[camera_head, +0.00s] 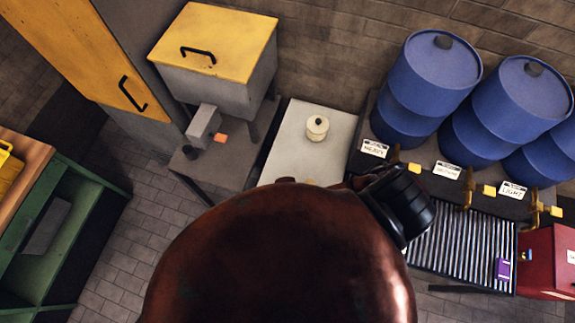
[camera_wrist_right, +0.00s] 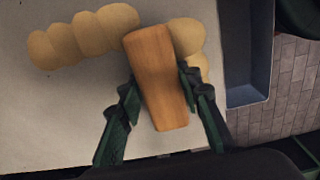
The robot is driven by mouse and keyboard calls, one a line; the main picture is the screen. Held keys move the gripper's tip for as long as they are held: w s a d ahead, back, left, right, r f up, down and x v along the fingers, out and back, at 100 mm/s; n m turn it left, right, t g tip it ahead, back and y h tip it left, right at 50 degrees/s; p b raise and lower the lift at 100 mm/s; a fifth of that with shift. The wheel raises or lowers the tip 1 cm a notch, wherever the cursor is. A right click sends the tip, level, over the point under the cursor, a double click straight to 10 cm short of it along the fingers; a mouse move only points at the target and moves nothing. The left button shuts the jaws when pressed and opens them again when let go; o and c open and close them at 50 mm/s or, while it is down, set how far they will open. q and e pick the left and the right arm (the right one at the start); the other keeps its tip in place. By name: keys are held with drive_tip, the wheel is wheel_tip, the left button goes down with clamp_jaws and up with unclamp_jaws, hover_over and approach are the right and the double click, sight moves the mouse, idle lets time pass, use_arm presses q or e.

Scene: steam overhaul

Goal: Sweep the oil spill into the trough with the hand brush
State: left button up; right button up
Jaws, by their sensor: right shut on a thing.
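In the right wrist view my right gripper (camera_wrist_right: 160,105) is shut on a plain wooden block, the hand brush (camera_wrist_right: 152,60). Its bristles are not visible. Tan rounded lumps (camera_wrist_right: 85,35) lie in a row on the pale tabletop (camera_wrist_right: 60,110), and more show on the brush's other side (camera_wrist_right: 188,38); I cannot tell for sure that they are the oil spill. A blue-grey trough (camera_wrist_right: 247,94) runs along the tabletop's right edge. My left gripper is out of view.
In the head view a cream pot (camera_head: 317,127) stands on the pale tabletop. Blue drums (camera_head: 430,75) with taps stand at the right, above a ribbed rack (camera_head: 458,245). A yellow-lidded bin (camera_head: 215,45) stands at the left. A red box (camera_head: 546,262) is at the far right.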

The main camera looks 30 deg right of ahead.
drive_tip(key=shift+s+a+f+p, duration=0.15)
drive_tip(key=shift+s+a+p, duration=0.25)
drive_tip(key=shift+s+a, duration=0.6)
drive_tip(key=shift+s+a+p, duration=0.8)
drive_tip(key=shift+s+a, duration=0.1)
drive_tip(key=shift+a, duration=0.15)
drive_tip(key=shift+s+a+r+p, duration=0.1)
drive_tip(key=shift+a+r+p, duration=0.2)
drive_tip(key=shift+p, duration=0.15)
wheel_tip(320, 180, up, 2)
drive_tip(key=shift+r+p, duration=0.2)
drive_tip(key=shift+p, duration=0.3)
drive_tip(key=shift+r, duration=2.25)
